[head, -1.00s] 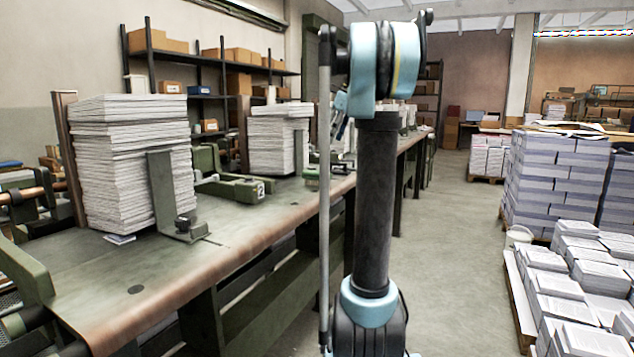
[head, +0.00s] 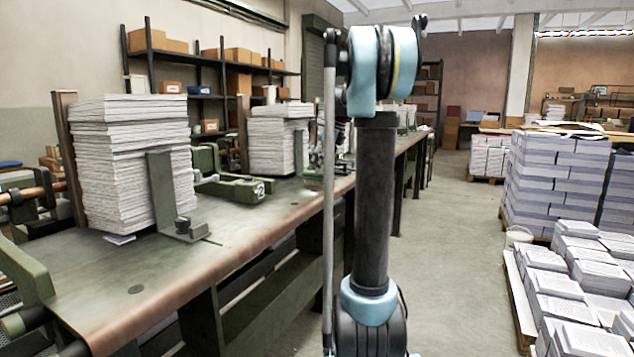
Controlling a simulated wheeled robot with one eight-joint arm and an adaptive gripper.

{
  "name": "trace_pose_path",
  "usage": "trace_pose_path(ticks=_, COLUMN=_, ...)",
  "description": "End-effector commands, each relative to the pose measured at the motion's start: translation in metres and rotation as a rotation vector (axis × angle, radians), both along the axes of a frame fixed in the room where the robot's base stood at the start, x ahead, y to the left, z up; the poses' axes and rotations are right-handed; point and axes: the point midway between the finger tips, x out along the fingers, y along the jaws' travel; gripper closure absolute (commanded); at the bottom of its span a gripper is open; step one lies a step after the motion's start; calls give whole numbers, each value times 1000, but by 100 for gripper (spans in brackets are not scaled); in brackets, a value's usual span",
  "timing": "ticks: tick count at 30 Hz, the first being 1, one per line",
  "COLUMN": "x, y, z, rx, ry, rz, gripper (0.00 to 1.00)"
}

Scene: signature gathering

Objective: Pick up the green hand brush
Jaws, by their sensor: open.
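A small green item (head: 312,183), which may be the green hand brush, lies on the long workbench (head: 262,225) near its front edge, right of the second paper stack. It is too small and too covered to tell its shape. My gripper (head: 319,165) shows small and partly hidden behind my arm's own rod and column. It points down just above the green item and is open. I cannot tell whether the fingers touch it or stand around it.
A tall paper stack (head: 130,165) and a second stack (head: 278,140) stand on the bench, with green metal clamps (head: 232,185) between them. Floor right of the bench is clear. Pallets of paper bundles (head: 555,185) stand farther right.

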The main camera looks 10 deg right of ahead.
Motion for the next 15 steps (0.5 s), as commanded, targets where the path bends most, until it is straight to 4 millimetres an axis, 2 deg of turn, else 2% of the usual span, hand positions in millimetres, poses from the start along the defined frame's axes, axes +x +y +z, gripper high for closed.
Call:
trace_pose_path(ticks=9, x=15, y=10, z=-36, rx=0, ry=0, rz=1, gripper=38)
trace_pose_path(ticks=15, x=17, y=13, z=-44, rx=-1, ry=-1, rz=0, gripper=38)
